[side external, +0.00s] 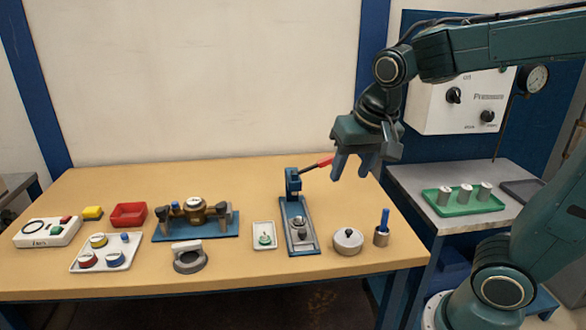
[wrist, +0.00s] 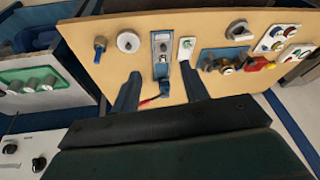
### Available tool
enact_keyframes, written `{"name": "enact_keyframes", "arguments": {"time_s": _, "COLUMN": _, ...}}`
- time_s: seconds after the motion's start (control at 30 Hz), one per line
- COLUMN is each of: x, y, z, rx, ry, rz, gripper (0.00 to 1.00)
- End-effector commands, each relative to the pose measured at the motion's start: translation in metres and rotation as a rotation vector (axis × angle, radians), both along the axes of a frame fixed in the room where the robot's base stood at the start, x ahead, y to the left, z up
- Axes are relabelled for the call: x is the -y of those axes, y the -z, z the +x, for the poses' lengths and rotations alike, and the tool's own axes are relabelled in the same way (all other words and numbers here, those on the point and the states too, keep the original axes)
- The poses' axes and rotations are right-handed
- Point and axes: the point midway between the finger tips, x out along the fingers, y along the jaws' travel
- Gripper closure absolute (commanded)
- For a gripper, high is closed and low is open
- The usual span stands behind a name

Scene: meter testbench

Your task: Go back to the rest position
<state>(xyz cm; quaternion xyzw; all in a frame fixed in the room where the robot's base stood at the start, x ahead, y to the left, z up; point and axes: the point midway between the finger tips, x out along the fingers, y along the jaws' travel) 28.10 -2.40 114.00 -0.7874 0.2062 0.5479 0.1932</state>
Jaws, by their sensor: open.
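My gripper (side external: 354,170) is in the air above the right part of the wooden table (side external: 225,280). Its two blue fingers are apart with nothing between them. In the wrist view my gripper (wrist: 160,85) also shows open. Below and left of it stands a blue press (side external: 293,185) with a red-handled lever (side external: 318,164). The lever's red end lies near the gripper in the side view; I cannot tell the exact gap. The press (wrist: 162,48) shows beyond the fingers in the wrist view.
A white tray with a green item (side external: 264,237), a round lidded pot (side external: 347,241) and a cup with a blue tool (side external: 382,234) stand near the press. Right are a green tray of cylinders (side external: 463,200) and a pressure panel (side external: 455,100). The space around my gripper is mostly open air.

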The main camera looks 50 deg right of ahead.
Motion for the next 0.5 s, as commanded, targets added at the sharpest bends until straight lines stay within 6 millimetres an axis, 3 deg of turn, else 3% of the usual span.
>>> {"name": "enact_keyframes", "arguments": {"time_s": 0.3, "x": -0.012, "y": -0.010, "z": -0.059, "rx": 0.074, "ry": -0.307, "rz": -0.050, "gripper": 0.55}}
{"name": "enact_keyframes", "arguments": {"time_s": 0.5, "x": -0.019, "y": -0.008, "z": -0.088, "rx": 0.113, "ry": -0.472, "rz": -0.093, "gripper": 0.55}}
